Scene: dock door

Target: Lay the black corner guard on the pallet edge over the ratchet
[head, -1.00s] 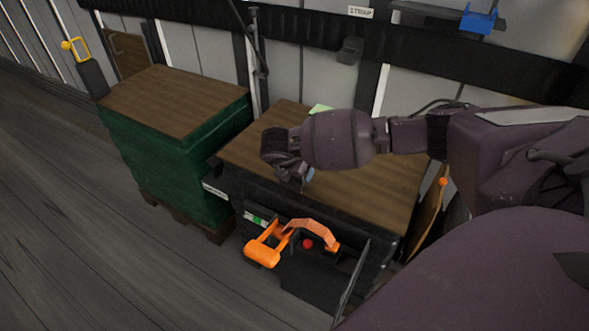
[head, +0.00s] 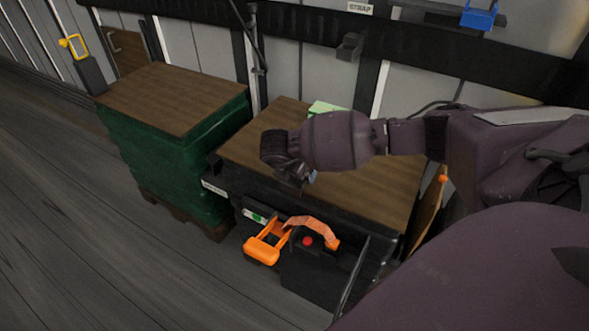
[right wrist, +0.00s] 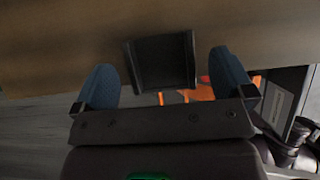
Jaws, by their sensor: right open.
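The black corner guard (right wrist: 162,62) shows in the right wrist view, at the edge of the brown pallet top (right wrist: 60,40), above the orange parts. My right gripper (right wrist: 165,78) is open, with its blue fingers on either side of the guard; I cannot tell if they touch it. In the head view my right gripper (head: 303,178) is over the front part of the wood-topped pallet load (head: 370,190), and the guard is hard to make out. The orange ratchet (head: 262,250) and a curved orange band (head: 314,228) are at its front side. My left gripper is out of view.
A green-wrapped pallet (head: 170,150) with a wooden top stands to the left. A pale green item (head: 326,107) lies at the back of the pallet top. A wall with a black rail (head: 330,32) and blue holder (head: 478,15) is behind. Floor at left is clear.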

